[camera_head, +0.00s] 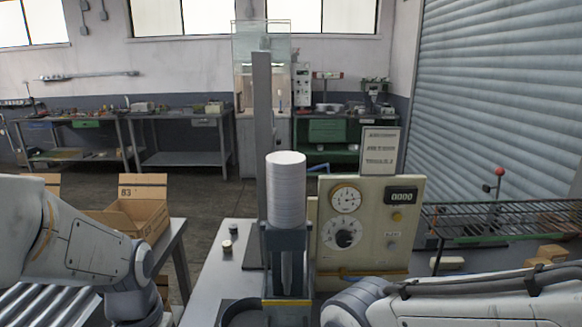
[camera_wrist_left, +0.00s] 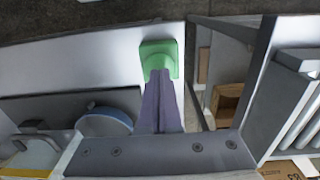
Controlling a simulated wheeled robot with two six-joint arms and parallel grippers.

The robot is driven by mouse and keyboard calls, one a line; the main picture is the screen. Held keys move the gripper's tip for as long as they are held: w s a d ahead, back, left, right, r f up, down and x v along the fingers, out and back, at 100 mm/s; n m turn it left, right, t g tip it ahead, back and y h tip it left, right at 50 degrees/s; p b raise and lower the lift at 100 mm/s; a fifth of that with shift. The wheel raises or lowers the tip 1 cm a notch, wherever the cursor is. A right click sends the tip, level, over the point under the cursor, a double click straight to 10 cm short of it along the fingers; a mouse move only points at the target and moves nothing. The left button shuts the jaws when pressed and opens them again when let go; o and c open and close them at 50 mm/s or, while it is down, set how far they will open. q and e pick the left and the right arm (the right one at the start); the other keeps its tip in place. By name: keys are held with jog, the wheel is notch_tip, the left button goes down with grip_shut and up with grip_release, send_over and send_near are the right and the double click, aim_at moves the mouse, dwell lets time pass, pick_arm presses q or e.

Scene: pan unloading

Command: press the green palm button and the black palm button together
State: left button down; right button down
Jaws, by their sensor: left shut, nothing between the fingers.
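The green palm button (camera_wrist_left: 158,48) shows in the left wrist view, at the top middle on a pale bench surface. My left gripper (camera_wrist_left: 160,78) is shut and empty, and its fingertips overlap the button's lower edge in that view. I cannot tell whether they touch it or whether it is pressed down. In the head view the left arm comes in from the left, but its gripper is out of frame. I cannot make out the black palm button in either view. My right arm crosses the bottom right of the head view, with its gripper out of sight.
A press with a white ribbed cylinder (camera_head: 286,188) stands in the middle. Beside it is a beige panel (camera_head: 372,262) with dials and a counter. A cardboard box (camera_head: 140,215) is at the left. A wire rack (camera_head: 480,222) is at the right.

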pick_arm(q)
jog(key=shift+f+b, duration=0.45)
jog(key=shift+f, duration=0.25)
pick_arm(e)
jog(key=shift+f, duration=0.5)
pick_arm(q)
jog(key=shift+r+p, duration=0.3)
jog(key=shift+p, duration=0.1)
pick_arm(e)
jog(key=shift+r, duration=0.45)
jog(key=w+d+r+m+h, duration=0.15)
jog(key=w+d+m, duration=0.3)
jog(key=d, duration=0.45)
jog(key=w+d+r+m+y, duration=0.1)
jog(key=w+d+r+m, duration=0.15)
jog(key=w+d, duration=0.5)
jog(key=shift+h, duration=0.25)
jog(key=shift+s+d+f, duration=0.3)
jog(key=shift+s+f, duration=0.05)
jog(key=shift+f, duration=0.8)
jog(key=shift+s+d+f, duration=0.3)
jog(key=shift+f, duration=0.8)
jog(key=shift+s+d+f, duration=0.3)
jog(key=shift+s+f, duration=0.05)
jog(key=shift+f, duration=0.8)
jog(key=shift+f, duration=0.7)
jog(key=shift+r, duration=0.25)
